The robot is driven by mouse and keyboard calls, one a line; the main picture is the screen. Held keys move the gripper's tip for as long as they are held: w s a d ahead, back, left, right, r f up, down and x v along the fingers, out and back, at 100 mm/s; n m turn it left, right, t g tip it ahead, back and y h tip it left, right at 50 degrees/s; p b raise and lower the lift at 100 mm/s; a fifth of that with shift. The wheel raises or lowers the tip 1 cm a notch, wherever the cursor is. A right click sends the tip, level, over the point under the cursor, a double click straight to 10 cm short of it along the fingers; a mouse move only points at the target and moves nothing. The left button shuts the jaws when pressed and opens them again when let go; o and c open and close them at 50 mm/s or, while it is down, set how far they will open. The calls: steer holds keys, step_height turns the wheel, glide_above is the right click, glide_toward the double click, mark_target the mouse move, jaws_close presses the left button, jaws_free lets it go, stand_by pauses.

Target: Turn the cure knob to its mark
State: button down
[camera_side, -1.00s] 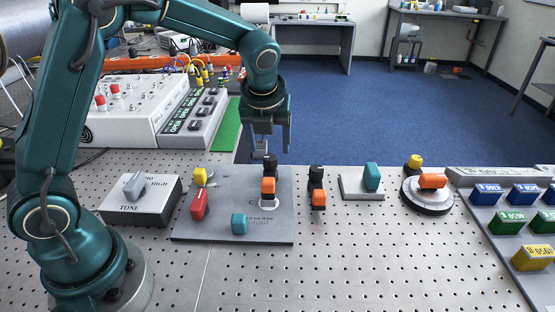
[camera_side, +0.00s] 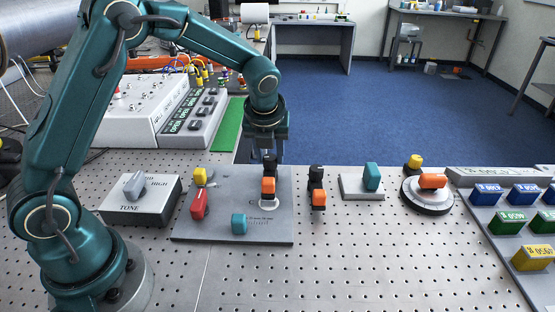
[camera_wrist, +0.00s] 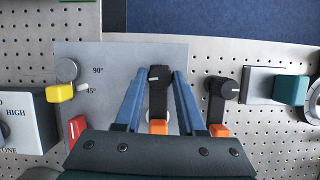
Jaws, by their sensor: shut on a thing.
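A black round knob (camera_wrist: 160,76) with a white pointer line stands at the far edge of a grey plate (camera_side: 188,231). In the wrist view the blue fingers of my gripper (camera_wrist: 158,80) lie on both sides of it, shut on it. In the side view my gripper (camera_side: 268,152) is down at the black knob (camera_side: 269,160), and its fingertips are mostly hidden. An orange block (camera_side: 268,186) sits just in front of the knob. Print starting with "C" on the plate is partly covered, so I cannot read the knob's mark.
Left on the plate are a yellow handle (camera_side: 200,176) near 45° and 90° marks, and a red handle (camera_side: 199,205). Right stand a second black-and-orange knob (camera_side: 317,188) and a teal knob (camera_side: 372,177). The front table is clear.

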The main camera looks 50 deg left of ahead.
steer(key=shift+n, duration=0.3)
steer(key=n+g+y, duration=0.1)
steer(key=n, duration=0.1)
steer(key=shift+w+d+n, duration=0.1)
steer(key=shift+n, duration=0.3)
steer(key=n+g, duration=0.1)
steer(key=n, duration=0.2)
steer(key=shift+w+n, duration=0.1)
steer(key=shift+n, duration=0.2)
steer(key=n+g, duration=0.2)
steer(key=n, duration=0.2)
steer(key=shift+w, duration=0.15)
steer(key=shift+n+g, duration=0.3)
steer(key=shift+n, duration=0.7)
steer(key=shift+n+g, duration=0.3)
steer(key=shift+n, duration=0.2)
steer(key=c, duration=0.5)
jaws_free()
